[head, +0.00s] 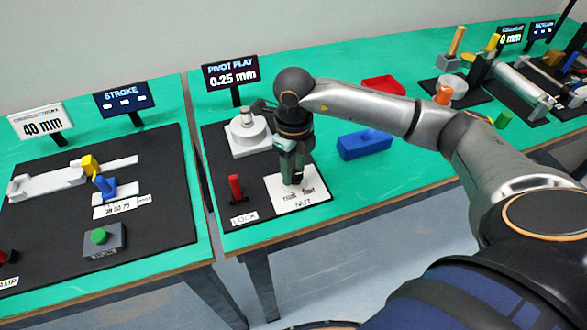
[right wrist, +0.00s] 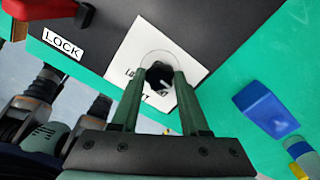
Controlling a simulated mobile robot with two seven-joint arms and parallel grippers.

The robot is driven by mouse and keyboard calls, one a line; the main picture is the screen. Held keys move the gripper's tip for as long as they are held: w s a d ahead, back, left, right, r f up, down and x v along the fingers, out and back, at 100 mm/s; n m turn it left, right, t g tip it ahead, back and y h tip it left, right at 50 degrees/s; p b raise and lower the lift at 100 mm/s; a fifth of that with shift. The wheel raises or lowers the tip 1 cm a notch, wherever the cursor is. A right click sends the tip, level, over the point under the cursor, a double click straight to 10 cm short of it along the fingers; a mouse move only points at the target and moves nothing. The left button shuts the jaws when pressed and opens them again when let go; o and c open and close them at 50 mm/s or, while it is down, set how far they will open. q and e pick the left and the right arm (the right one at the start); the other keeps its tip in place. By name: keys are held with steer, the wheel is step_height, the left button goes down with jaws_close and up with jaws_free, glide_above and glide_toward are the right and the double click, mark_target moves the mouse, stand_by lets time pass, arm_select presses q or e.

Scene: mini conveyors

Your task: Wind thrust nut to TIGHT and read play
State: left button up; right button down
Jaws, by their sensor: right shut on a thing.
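The PIVOT PLAY display (head: 231,72) reads 0.25 mm. Below it a white round pivot block (head: 249,137) stands on a black board. My right gripper (head: 291,178) points down over the white NUT plate (head: 318,199). In the right wrist view the black nut knob (right wrist: 159,76) sits between the green fingertips of my right gripper (right wrist: 157,84), which are shut on it. A white mark shows on the knob; the plate's markings are partly hidden. A red LOCK lever (head: 235,187) stands upright to the left of the plate. My left gripper is not in view.
A blue block (head: 364,145) lies right of the board, with a red tray (head: 383,85) behind it. The STROKE station (head: 100,190) is on the separate left table. Other stations (head: 453,88) stand at the far right.

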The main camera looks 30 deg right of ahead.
mark_target(295, 174)
steer(key=m, duration=0.5)
steer(key=shift+m, duration=0.3)
steer(key=m, duration=0.5)
steer(key=shift+d, duration=0.1)
steer(key=shift+m, duration=0.4)
steer(key=shift+c, duration=2)
jaws_free()
step_height(295, 174, up, 13)
steer(key=shift+f, duration=0.2)
steer(key=shift+s+f, duration=0.1)
